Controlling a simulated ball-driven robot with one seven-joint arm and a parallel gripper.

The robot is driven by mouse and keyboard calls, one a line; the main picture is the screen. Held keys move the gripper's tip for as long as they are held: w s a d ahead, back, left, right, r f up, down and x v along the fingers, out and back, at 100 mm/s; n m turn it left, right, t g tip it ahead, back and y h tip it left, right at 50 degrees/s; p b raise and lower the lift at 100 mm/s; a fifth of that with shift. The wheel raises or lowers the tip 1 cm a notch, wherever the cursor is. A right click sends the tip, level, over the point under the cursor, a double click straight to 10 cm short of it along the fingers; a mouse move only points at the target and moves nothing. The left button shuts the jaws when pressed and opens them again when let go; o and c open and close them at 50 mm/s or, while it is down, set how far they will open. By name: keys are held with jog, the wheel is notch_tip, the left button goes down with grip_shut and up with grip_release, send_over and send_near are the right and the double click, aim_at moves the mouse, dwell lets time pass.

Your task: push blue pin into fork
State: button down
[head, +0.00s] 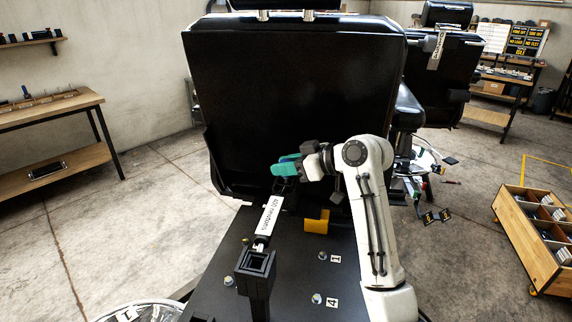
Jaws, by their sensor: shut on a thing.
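My gripper (287,168), with green-teal fingertips, is at the middle of the head view, just in front of the black backrest. It is shut on a small blue piece, the blue pin (289,157), of which only a bit shows at the fingers' upper edge. The black fork (283,186) is directly below the fingertips, at the upper end of the white-labelled gas spring (269,217). The fingers partly cover the fork, so I cannot tell whether the pin is in its hole. The spring slants down to a black square bracket (255,267).
A black base plate (290,290) with bolts and number labels lies below. A yellow block (317,222) sits on it near my arm. The large black backrest (290,100) stands close behind my gripper. A wooden workbench (50,105) and a wooden crate (540,235) are farther off.

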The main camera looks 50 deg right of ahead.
jog(key=shift+f+b, duration=0.75)
jog(key=shift+f, duration=0.55)
jog(key=c, duration=1.1)
grip_release()
jog(key=shift+c, duration=0.2)
jog(key=o, duration=0.4)
jog(key=shift+f, duration=0.1)
jog(key=shift+s, duration=0.15)
jog(key=v, duration=0.5)
jog(key=b+v, duration=0.1)
jog(key=v, duration=0.4)
jog(key=shift+s+d+r, duration=0.15)
jog(key=shift+s+r, duration=0.1)
jog(key=shift+r, duration=0.15)
